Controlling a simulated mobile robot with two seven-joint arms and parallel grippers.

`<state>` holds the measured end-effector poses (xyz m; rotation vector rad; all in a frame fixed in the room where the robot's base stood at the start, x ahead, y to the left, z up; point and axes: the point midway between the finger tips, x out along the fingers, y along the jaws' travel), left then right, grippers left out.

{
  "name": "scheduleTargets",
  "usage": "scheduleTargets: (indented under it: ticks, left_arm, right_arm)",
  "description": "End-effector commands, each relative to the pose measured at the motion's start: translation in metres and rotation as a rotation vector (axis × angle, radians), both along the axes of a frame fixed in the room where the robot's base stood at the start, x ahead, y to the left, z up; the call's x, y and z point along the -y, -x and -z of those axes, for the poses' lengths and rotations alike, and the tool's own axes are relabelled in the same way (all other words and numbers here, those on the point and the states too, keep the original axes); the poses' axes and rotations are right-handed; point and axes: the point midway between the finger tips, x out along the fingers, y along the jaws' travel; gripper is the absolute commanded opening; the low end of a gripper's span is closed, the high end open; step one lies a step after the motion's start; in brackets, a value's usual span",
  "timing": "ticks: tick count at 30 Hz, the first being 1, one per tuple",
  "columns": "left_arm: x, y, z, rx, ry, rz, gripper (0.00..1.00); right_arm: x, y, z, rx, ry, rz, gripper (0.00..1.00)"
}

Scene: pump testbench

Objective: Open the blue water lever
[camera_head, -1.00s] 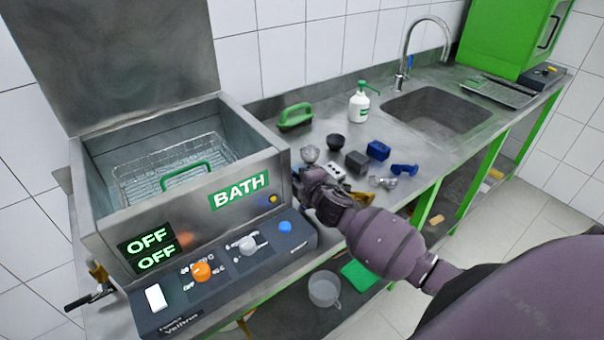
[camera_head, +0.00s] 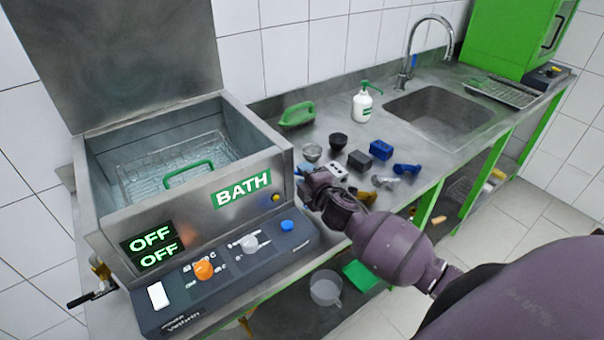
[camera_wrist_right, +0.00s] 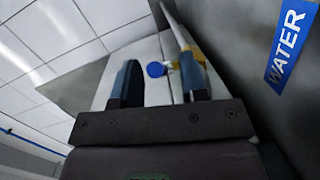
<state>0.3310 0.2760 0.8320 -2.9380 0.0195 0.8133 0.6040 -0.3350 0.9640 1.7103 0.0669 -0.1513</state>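The blue lever (camera_wrist_right: 156,69) shows in the right wrist view as a small round blue end, beside a yellow fitting (camera_wrist_right: 192,52) on a pale pipe. A blue WATER label (camera_wrist_right: 286,45) is on the metal wall to the right. My right gripper (camera_wrist_right: 160,78) is open, with the blue end appearing between its two dark fingers; I see no contact. In the head view my right gripper (camera_head: 310,187) is beside the right side of the bath (camera_head: 240,140), with its fingertips hard to make out. The lever is hidden there. My left gripper is not in view.
The bath's control panel (camera_head: 215,270) is close to my right gripper. Small parts, including a blue block (camera_head: 381,150), lie on the steel counter behind my right arm. A white bottle (camera_head: 363,104), a green-handled tool (camera_head: 297,114) and a sink (camera_head: 435,110) are farther back.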

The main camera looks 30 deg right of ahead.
Motion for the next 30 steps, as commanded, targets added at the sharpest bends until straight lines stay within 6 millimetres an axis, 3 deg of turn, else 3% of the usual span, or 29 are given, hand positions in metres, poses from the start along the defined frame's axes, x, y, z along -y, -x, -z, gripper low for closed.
scheduleTargets:
  ticks: [9,15,28,30]
  left_arm:
    - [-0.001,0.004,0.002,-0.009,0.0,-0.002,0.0]
    - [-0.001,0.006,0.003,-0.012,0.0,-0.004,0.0]
    - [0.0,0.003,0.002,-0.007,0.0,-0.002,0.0]
    - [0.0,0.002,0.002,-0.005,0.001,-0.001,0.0]
  right_arm:
    - [-0.002,0.057,-0.008,-0.001,0.0,0.001,0.4]
    - [-0.003,0.081,-0.011,-0.001,0.0,0.0,0.4]
    - [-0.004,0.091,-0.013,0.0,0.001,0.0,0.4]
    - [-0.004,0.091,-0.013,0.0,0.001,0.0,0.32]
